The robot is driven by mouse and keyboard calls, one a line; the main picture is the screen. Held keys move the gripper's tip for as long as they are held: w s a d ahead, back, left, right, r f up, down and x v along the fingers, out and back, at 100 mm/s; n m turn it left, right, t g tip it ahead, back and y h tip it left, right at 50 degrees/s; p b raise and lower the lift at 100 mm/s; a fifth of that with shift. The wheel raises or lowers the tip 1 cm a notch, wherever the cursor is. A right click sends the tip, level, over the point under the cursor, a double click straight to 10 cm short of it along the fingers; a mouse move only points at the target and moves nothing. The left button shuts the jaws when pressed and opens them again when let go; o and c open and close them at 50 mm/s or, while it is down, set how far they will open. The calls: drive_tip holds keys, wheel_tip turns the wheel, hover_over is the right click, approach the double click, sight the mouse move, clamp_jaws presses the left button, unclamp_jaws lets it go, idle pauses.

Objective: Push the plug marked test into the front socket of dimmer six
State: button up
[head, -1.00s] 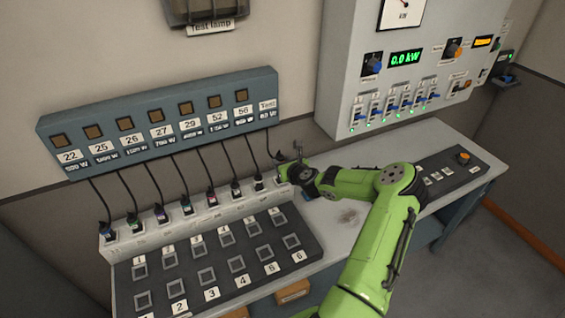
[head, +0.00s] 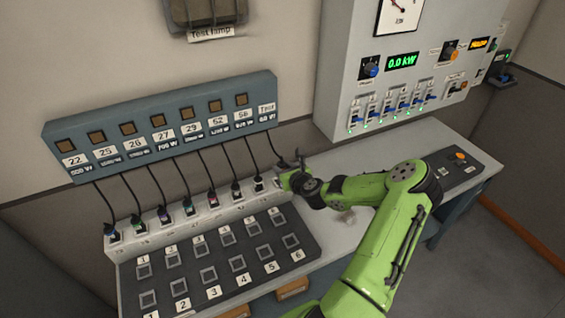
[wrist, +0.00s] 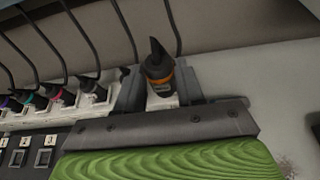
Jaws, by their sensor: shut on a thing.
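The test plug (wrist: 158,72), dark with an orange band and a small pale label, is between the fingers of my gripper (wrist: 160,88) in the wrist view. My gripper is shut on it at the right end of the white plug rail; it also shows in the head view (head: 283,176). I cannot tell whether the plug is still seated in the rail. Its cable rises to the Test place (head: 267,112) on the wall board. The front socket of dimmer six (head: 291,241) is an empty square on the dark panel, left of my arm and nearer the camera.
Several other plugs with dark cables stand along the white rail (head: 160,231), left of my gripper. The dark socket panel (head: 190,270) lies in front. A grey cabinet (head: 340,80) with knobs and blue faders hangs at the right. The bench top (head: 440,141) is mostly clear there.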

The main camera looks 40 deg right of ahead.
drive_tip(key=s+a+b, duration=0.3)
drive_tip(key=s+a, duration=0.4)
drive_tip(key=s, duration=0.4)
drive_tip(key=p, duration=0.9)
hover_over(293, 245)
drive_tip(key=shift+b, duration=0.35)
drive_tip(key=shift+f+b, duration=3.85)
drive_tip(key=shift+f, duration=0.65)
drive_tip(key=shift+f, duration=0.15)
drive_tip(key=shift+f+b, duration=0.8)
drive_tip(key=shift+f, duration=0.1)
drive_tip(key=shift+f+b, duration=0.5)
drive_tip(key=shift+f, duration=0.55)
